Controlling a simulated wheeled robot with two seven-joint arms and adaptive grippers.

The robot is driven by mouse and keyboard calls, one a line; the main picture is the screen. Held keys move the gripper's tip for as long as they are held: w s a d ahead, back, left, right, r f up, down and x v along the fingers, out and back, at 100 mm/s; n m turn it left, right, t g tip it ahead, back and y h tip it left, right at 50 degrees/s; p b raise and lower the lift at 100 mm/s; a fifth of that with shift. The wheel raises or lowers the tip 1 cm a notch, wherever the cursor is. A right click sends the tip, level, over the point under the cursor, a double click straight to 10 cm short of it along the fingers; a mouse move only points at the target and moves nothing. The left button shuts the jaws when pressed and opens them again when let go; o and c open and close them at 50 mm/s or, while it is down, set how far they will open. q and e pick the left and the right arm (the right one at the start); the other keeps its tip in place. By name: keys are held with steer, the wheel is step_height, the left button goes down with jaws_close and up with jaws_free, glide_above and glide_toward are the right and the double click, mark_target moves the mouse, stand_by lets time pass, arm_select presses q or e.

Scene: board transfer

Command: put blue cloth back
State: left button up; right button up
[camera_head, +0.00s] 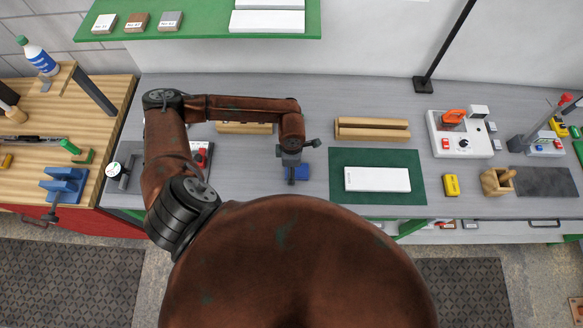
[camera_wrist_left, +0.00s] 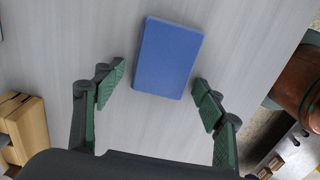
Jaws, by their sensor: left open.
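The blue cloth (camera_wrist_left: 167,58) is a flat folded rectangle lying on the grey bench top. It shows in the left wrist view just beyond and between my open fingertips. In the head view, the cloth (camera_head: 299,172) shows only partly, beneath my left gripper. My left gripper (camera_wrist_left: 155,92) is open and empty, with a green-padded finger on each side. It also shows in the head view (camera_head: 292,178), pointing down over the cloth. I cannot see whether the fingers touch the bench. My right gripper is not in view.
A white block (camera_head: 377,179) lies on a green mat (camera_head: 413,194) right of the cloth. A wooden holder (camera_head: 372,128) stands behind the mat, and another wooden piece (camera_head: 244,128) is behind my arm. A yellow box (camera_head: 451,185) is farther right. Bare bench surrounds the cloth.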

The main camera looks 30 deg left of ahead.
arm_select(q)
steer(key=shift+r, duration=0.1)
steer(key=shift+r, duration=0.3)
step_height(320, 180, up, 12)
steer(key=b, duration=0.2)
steer(key=shift+f, duration=0.2)
